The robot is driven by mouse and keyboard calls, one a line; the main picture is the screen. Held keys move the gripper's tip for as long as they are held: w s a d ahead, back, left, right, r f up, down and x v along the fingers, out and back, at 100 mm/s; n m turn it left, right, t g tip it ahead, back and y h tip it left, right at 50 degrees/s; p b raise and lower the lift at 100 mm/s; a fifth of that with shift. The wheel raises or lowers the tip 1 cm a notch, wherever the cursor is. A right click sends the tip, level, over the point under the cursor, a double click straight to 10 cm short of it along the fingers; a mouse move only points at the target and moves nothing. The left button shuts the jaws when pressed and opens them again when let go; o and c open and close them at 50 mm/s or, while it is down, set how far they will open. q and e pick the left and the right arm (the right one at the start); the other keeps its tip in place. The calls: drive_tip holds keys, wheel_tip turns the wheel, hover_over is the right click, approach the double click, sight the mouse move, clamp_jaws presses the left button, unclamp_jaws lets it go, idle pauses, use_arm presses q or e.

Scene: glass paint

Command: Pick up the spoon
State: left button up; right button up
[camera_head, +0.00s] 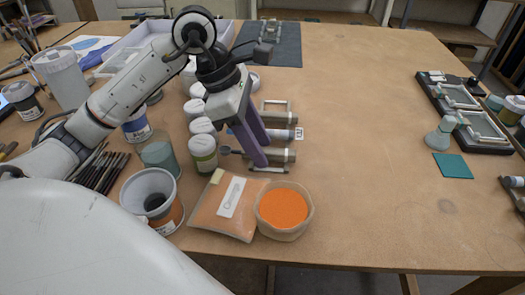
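A spoon-like tool (226,150) lies near the table's middle left, its small dark round end to the left and its thick grey handle to the right. My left gripper (263,154) comes down from above with two purple fingers, set apart. The fingertips are at the tool's shaft and hide part of it. I cannot tell whether they touch it. My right gripper is not in view.
Similar grey-handled tools (290,134) lie just behind. White-lidded jars (203,152) stand close on the left. A bowl of orange powder (284,209) and an orange packet (229,204) are in front. The table's middle (360,150) is clear.

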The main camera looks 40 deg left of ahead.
use_arm(q)
clamp_jaws()
drive_tip(key=shift+r, duration=0.15)
wheel_tip(320, 180, up, 10)
idle(0.8)
